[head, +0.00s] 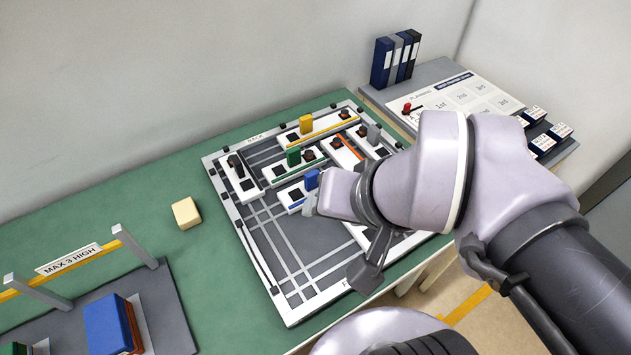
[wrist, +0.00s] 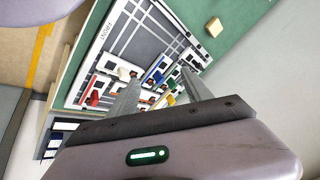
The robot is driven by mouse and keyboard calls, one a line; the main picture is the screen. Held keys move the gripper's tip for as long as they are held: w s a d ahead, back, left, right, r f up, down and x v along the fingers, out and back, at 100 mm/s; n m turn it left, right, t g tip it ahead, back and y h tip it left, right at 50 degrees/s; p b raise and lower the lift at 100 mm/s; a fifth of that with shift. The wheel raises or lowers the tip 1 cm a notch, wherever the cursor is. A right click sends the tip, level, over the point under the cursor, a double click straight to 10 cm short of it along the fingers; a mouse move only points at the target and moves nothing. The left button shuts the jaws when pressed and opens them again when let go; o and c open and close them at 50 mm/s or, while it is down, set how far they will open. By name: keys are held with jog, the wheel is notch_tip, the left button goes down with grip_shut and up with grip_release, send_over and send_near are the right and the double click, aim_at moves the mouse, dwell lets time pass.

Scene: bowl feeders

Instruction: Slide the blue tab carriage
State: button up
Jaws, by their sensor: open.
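The blue tab carriage is a white block with an upright blue tab (head: 311,180). It sits in the grey grooved board (head: 282,262), near its middle. My gripper (head: 332,248) hangs over the board, just right of and in front of the blue tab, and hides part of the carriage. In the wrist view my gripper (wrist: 159,71) is open and empty, and the blue tab (wrist: 158,76) shows between its two fingers. I cannot tell whether the fingers are down at the tab's height. No contact is clear.
Other white carriages crowd the board's back half: green tab (head: 293,157), yellow tab (head: 306,124), black tab (head: 236,166) and grey tab (head: 374,134). The board's front left grooves are bare. A cream block (head: 186,213) and a marked rack (head: 70,260) stand left.

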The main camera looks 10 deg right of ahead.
jog(key=w+r+n+g+p, duration=0.2)
jog(key=w+r+n, duration=0.1)
jog(key=w, duration=0.6)
jog(key=n+g+h+p, duration=0.2)
jog(key=n+g+p, duration=0.1)
jog(key=n+g, duration=0.1)
send_over(311, 173)
notch_tip(311, 173, down, 10)
jog(key=shift+n, duration=0.3)
notch_tip(311, 173, down, 17)
jog(key=b, duration=0.6)
jog(key=shift+d+r+b, duration=0.1)
jog(key=shift+r+b, duration=0.05)
jog(key=shift+b, duration=0.2)
jog(key=shift+f, duration=0.5)
jog(key=shift+c, duration=0.2)
grip_shut()
